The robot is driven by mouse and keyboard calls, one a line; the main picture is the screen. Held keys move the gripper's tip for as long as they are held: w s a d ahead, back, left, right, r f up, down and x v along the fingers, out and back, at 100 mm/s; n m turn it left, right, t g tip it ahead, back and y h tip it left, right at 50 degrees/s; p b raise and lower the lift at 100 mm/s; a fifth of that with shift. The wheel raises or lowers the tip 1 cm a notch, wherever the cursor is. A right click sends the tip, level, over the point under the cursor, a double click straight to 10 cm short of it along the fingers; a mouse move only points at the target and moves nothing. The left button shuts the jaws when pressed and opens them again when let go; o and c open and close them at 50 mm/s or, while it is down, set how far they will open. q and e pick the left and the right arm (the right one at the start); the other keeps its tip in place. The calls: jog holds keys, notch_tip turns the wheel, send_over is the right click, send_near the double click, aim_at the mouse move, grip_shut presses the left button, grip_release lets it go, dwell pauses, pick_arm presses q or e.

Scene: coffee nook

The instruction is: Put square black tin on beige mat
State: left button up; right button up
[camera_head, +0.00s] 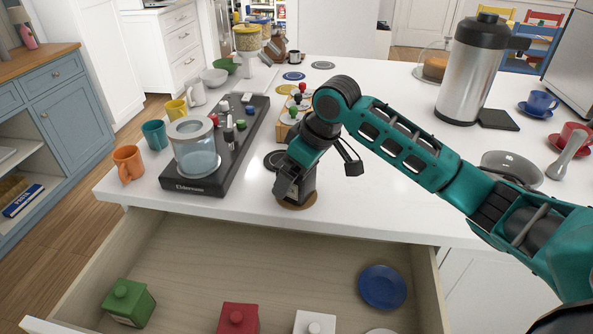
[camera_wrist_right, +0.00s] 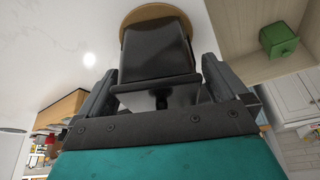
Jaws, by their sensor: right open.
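The square black tin (camera_head: 307,182) stands upright on the round beige mat (camera_head: 297,205) near the counter's front edge. My right gripper (camera_head: 287,183) is at the tin and partly hides it. In the right wrist view the tin (camera_wrist_right: 155,50) sits between the two open fingers of my right gripper (camera_wrist_right: 158,72). The beige mat (camera_wrist_right: 150,12) shows beyond the tin. Whether the fingers touch the tin's sides I cannot tell. My left gripper is not in view.
An open drawer (camera_head: 200,255) below holds a green tin (camera_head: 129,302), a red tin (camera_head: 238,319), a white tin (camera_head: 314,322) and a blue saucer (camera_head: 382,287). The counter right of my arm is partly clear.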

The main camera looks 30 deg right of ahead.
jog(key=shift+r, duration=0.1)
jog(key=v, duration=1.2)
